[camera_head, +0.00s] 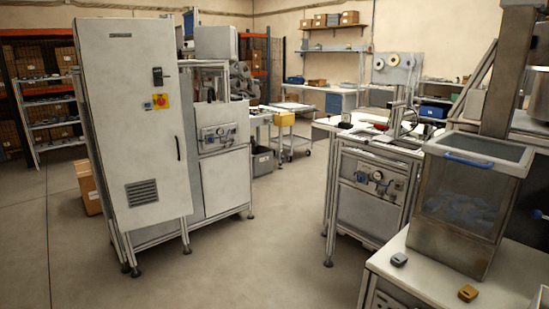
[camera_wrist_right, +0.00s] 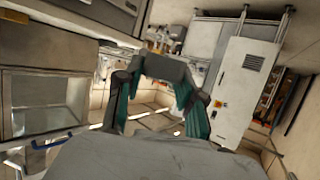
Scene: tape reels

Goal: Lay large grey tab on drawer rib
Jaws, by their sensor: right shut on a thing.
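In the right wrist view my right gripper (camera_wrist_right: 163,74) has its two teal-padded fingers on either side of a dark grey block (camera_wrist_right: 165,68), which looks like the large grey tab. The fingers are shut on it, and it is held in the air, clear of any surface. My left gripper is in neither view. I cannot make out the drawer rib in either view.
A small grey piece (camera_head: 399,260) and a yellow-brown piece (camera_head: 467,293) lie on the white table (camera_head: 425,284) at the near right, beside a clear-walled bin (camera_head: 465,205) with a blue handle. A tall white cabinet (camera_head: 130,120) stands left. Open floor (camera_head: 270,250) lies between.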

